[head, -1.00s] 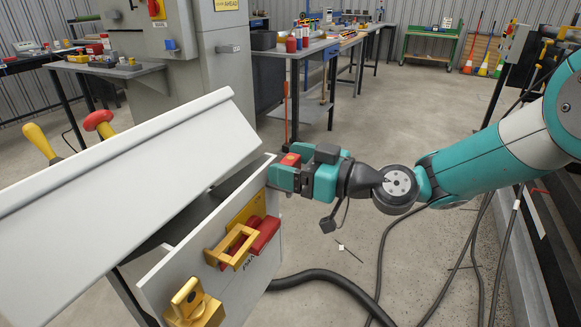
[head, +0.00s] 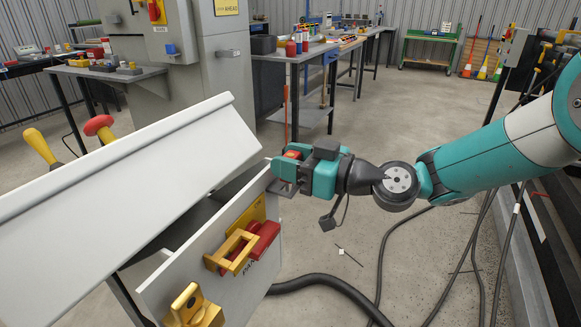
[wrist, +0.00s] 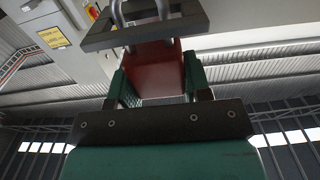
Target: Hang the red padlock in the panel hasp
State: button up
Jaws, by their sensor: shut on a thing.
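My gripper (head: 292,172) is at the upper right corner of the white panel (head: 158,290), shut on the red padlock (head: 292,154). In the wrist view the red padlock body (wrist: 150,72) sits between the teal fingers, its grey shackle pointing up the picture. A dark grey bar (wrist: 145,30) crosses at the shackle's foot; I cannot tell whether the shackle passes through it. On the panel a gold hasp (head: 232,248) stands out, with a red part (head: 264,238) and a yellow plate beside it. A second gold fitting (head: 193,306) is lower left.
A white sloped lid (head: 120,165) covers the cabinet left of the panel. Yellow (head: 40,146) and red (head: 98,125) handles stand behind it. A dark hose (head: 330,283) lies on the floor below my arm. Benches (head: 300,50) stand farther back; floor between is open.

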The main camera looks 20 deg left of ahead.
notch_tip(320, 180, up, 26)
jog(key=shift+f+p, duration=0.2)
jog(key=shift+p, duration=0.75)
jog(key=s+f, duration=1)
jog(key=s, duration=0.1)
jog(key=s+a+f+p, duration=0.1)
jog(key=s+f, duration=0.4)
jog(key=f, duration=0.1)
jog(key=shift+s+a, duration=0.1)
jog(key=shift+s, duration=0.25)
jog(key=shift+f+b, duration=0.15)
jog(key=shift+b, duration=0.3)
notch_tip(320, 180, down, 6)
jog(key=b, duration=0.6)
jog(key=shift+r+b, duration=0.2)
jog(key=shift+b, duration=0.8)
